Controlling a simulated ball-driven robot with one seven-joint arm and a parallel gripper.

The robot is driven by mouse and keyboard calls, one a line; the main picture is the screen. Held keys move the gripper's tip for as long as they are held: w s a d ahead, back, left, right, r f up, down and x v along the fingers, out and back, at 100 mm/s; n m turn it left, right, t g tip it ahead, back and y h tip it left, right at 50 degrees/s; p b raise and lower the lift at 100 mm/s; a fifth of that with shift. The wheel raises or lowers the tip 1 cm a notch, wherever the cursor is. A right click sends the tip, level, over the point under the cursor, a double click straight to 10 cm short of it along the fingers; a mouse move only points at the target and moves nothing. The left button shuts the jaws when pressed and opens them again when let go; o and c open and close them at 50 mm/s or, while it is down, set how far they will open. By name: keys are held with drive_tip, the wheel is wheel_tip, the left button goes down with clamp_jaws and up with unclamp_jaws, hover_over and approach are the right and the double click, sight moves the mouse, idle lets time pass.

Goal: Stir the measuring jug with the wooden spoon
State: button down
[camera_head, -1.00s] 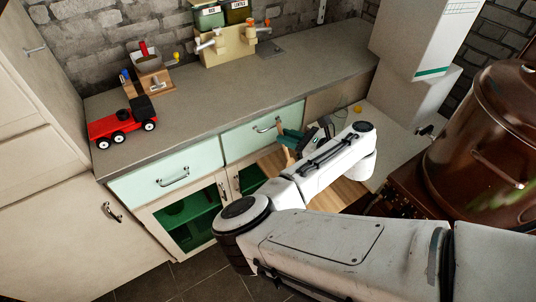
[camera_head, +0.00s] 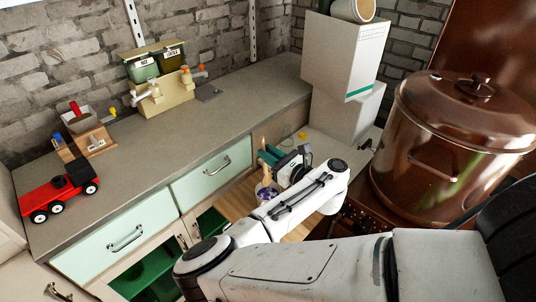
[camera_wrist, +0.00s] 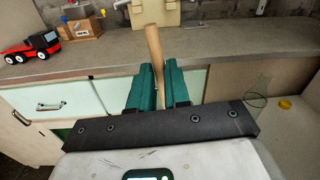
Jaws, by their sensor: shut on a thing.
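My gripper (camera_head: 268,157) has green fingers shut on the wooden spoon (camera_head: 263,143). In the wrist view, the spoon's pale handle (camera_wrist: 153,45) stands nearly upright between the green fingers (camera_wrist: 157,88) and sticks up beyond them. In the head view, a small clear vessel with purplish marks, seemingly the measuring jug (camera_head: 266,192), stands below my gripper on a wooden surface. The spoon's lower part runs down toward the jug's mouth. My arm partly hides this spot, so I cannot tell how deep the spoon's end is.
The grey counter (camera_head: 160,140) runs behind, above pale green drawers (camera_head: 120,238). A red toy truck (camera_head: 55,195) and a beige stand (camera_head: 160,97) are on it. The wooden surface (camera_head: 235,203) is partly bare. White boxes (camera_head: 342,55) and a big copper pot (camera_head: 450,140) stand at right.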

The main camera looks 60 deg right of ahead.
sight(267, 175)
drive_tip(key=shift+s+d+f+b, duration=0.1)
drive_tip(key=shift+d+f+b, duration=0.1)
drive_tip(key=shift+f+b, duration=1.35)
drive_tip(key=shift+d+f+b, duration=0.15)
drive_tip(key=shift+f+b, duration=0.75)
drive_tip(key=shift+f, duration=1.4)
drive_tip(key=shift+s+d+f+b, duration=0.1)
drive_tip(key=shift+d+f+b, duration=0.1)
drive_tip(key=shift+f+b, duration=1.35)
drive_tip(key=shift+f+p, duration=0.35)
drive_tip(key=shift+f, duration=0.05)
drive_tip(key=shift+d, duration=0.1)
